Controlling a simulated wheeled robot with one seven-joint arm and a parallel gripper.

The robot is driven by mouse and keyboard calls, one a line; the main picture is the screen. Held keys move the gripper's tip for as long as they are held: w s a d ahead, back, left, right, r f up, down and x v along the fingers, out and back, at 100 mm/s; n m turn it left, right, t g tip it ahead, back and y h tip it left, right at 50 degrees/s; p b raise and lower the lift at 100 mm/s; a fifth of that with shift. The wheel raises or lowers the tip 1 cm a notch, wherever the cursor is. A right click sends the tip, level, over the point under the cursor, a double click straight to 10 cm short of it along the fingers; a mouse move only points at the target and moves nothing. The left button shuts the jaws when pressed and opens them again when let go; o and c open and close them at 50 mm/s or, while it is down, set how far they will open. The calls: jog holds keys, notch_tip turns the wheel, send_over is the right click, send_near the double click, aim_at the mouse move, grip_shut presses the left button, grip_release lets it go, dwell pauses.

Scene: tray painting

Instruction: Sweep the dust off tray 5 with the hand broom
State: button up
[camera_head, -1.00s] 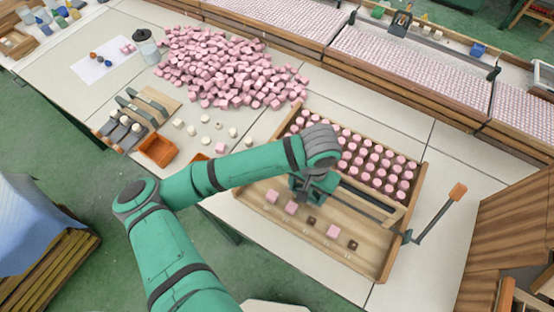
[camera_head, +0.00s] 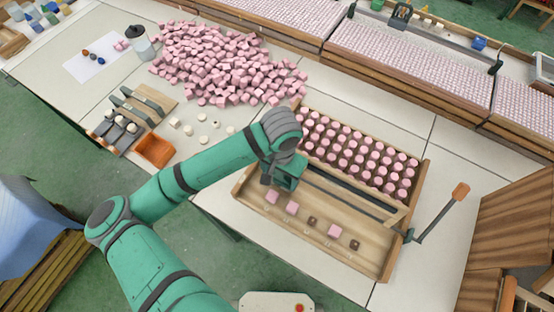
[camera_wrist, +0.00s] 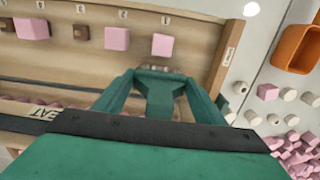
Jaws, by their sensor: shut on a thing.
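My gripper (camera_head: 271,183) is over the left end of the front strip of a wooden box (camera_head: 387,262). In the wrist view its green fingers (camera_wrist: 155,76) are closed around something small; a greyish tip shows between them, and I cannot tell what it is. No hand broom is clearly recognizable. On the strip, pink blocks (camera_head: 292,207) and dark brown blocks (camera_head: 313,219) stand in a row beside small marks. I cannot make out dust.
Rows of pink pieces (camera_head: 365,150) fill the box's back part. A lever with an orange handle (camera_head: 461,191) rises at its right. An orange bin (camera_head: 155,150), a tool rack (camera_head: 112,132), loose pale pieces (camera_head: 190,130) and a pink heap (camera_head: 222,62) lie left and behind.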

jog(key=r, duration=0.3)
jog(key=shift+d+r, duration=0.15)
jog(key=shift+d, duration=0.1)
jog(key=shift+a+r, duration=0.25)
jog(key=shift+r, duration=0.9)
jog(key=shift+s+d+r, duration=0.1)
jog(key=shift+r, duration=1.2)
